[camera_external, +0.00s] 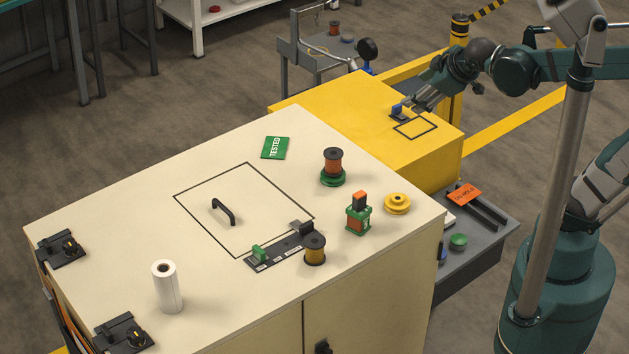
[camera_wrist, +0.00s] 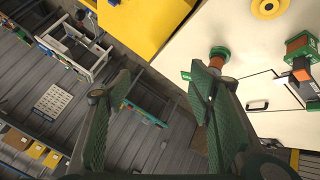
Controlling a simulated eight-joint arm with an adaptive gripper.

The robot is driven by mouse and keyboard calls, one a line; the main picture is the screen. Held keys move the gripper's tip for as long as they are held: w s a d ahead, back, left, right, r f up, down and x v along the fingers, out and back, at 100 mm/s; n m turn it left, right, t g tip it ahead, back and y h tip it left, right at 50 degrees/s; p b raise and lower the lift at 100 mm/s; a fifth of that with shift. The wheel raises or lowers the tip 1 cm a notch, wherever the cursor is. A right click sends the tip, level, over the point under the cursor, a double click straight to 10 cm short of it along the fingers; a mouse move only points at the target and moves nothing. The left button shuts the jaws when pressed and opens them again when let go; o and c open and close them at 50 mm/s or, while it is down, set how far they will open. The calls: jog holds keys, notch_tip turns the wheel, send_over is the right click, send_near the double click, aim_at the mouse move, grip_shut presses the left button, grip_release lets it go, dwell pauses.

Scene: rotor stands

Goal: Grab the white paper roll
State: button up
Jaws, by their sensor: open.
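The white paper roll (camera_external: 167,287) stands upright near the front left edge of the cream cabinet top (camera_external: 120,220) in the external view. I cannot make it out in the wrist view. My gripper (camera_external: 418,101) is far from it, over the yellow box top (camera_external: 330,100) at the back right. In the wrist view my gripper (camera_wrist: 160,100) has its two green-padded fingers spread wide apart, with nothing between them.
On the cabinet top stand a copper spool (camera_external: 333,162), a green-and-orange block (camera_external: 358,213), a yellow pulley (camera_external: 397,203), a dark-flanged spool (camera_external: 314,250) and a black handle (camera_external: 223,211). Black clamps (camera_external: 124,334) sit along the left edge, near the roll.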

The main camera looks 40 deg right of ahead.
jog(key=w+a+f+n+t+y+b, duration=0.1)
jog(key=w+a+f+n+t+b, duration=0.15)
jog(key=w+a+n, duration=0.6)
jog(key=w+a+f+n+t+y+b, duration=0.1)
jog(key=w+a+f+n+y+b, duration=0.2)
jog(key=a, duration=1.1)
jog(key=w+a+f+n+t+b, duration=0.1)
jog(key=w+a+n+t+b, duration=0.2)
jog(key=a+n, duration=0.6)
jog(key=s+a+f+n+y+b, duration=0.2)
jog(key=a+f+n, duration=0.2)
jog(key=a, duration=0.7)
jog(key=s+a+f+n+y+b, duration=0.2)
jog(key=a+f+n, duration=0.1)
jog(key=a, duration=0.8)
jog(key=n+g+y+b, duration=0.3)
jog(key=n+y, duration=0.3)
jog(key=n, duration=0.5)
send_near(167, 287)
jog(key=w+f, duration=0.1)
jog(key=w, duration=0.2)
jog(key=w+f, duration=0.1)
jog(key=shift+w+a+f, duration=0.15)
jog(key=shift+w+f, duration=0.05)
jog(key=shift+f, duration=0.15)
jog(key=shift+w+a, duration=0.1)
jog(key=shift+b+x, duration=0.4)
jog(key=shift+x, duration=0.8)
